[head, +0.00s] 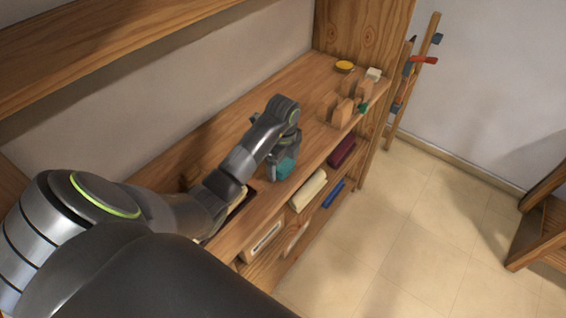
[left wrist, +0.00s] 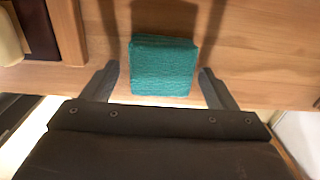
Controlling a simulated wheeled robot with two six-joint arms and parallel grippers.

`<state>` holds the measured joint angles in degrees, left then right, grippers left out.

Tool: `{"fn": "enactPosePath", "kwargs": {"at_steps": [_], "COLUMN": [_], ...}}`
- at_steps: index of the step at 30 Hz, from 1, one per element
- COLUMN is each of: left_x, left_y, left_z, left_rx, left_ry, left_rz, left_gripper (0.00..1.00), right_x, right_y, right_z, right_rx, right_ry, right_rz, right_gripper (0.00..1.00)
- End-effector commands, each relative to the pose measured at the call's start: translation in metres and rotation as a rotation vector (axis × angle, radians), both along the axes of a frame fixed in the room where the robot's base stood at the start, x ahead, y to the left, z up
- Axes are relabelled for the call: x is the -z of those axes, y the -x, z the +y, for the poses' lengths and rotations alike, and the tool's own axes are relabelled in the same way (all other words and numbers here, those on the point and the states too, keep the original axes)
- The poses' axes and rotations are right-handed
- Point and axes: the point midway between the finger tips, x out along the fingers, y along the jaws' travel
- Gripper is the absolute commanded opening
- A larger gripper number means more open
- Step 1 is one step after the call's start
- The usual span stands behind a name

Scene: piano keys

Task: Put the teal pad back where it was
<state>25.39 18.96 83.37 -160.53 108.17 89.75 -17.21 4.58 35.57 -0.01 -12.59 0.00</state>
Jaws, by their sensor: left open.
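The teal pad (head: 285,168) lies on the wooden shelf top near its front edge. In the left wrist view the pad (left wrist: 163,65) is a square, ribbed block between and just beyond the fingertips, with a gap on each side. My left gripper (head: 281,158) is low over the shelf at the pad, open and empty; in its wrist view the two fingers (left wrist: 158,78) stand apart. The arm partly hides the pad in the head view. My right gripper is not in view.
Wooden blocks (head: 342,112), a yellow disc (head: 345,66) and a white block (head: 374,74) stand farther along the shelf top. A dark tray (head: 243,207) sits nearer, partly behind my arm. Cubbies below hold a cream item (head: 309,190) and a maroon item (head: 342,151).

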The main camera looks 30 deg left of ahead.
Motion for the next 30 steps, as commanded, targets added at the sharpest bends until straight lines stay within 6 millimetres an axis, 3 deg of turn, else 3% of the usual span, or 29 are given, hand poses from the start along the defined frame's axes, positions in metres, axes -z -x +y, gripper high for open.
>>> {"fn": "enactPosePath", "kwargs": {"at_steps": [6,11,21,30], "left_x": [-0.03,-0.071,-0.106,-0.118], "left_y": [-0.001,-0.001,0.0,0.0], "left_z": [0.001,0.0,0.0,0.0], "left_rx": [0.001,0.0,0.0,0.0], "left_ry": [-0.003,-0.001,0.0,0.0], "left_rz": [-0.006,-0.003,-0.001,0.0], "left_gripper": [0.8,0.8,0.8,0.8], "right_x": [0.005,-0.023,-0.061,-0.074], "right_y": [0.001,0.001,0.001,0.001], "right_z": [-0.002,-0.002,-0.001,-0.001], "right_rx": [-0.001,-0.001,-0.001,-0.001], "right_ry": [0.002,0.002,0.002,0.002], "right_rz": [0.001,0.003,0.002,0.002], "right_gripper": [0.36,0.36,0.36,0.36]}}
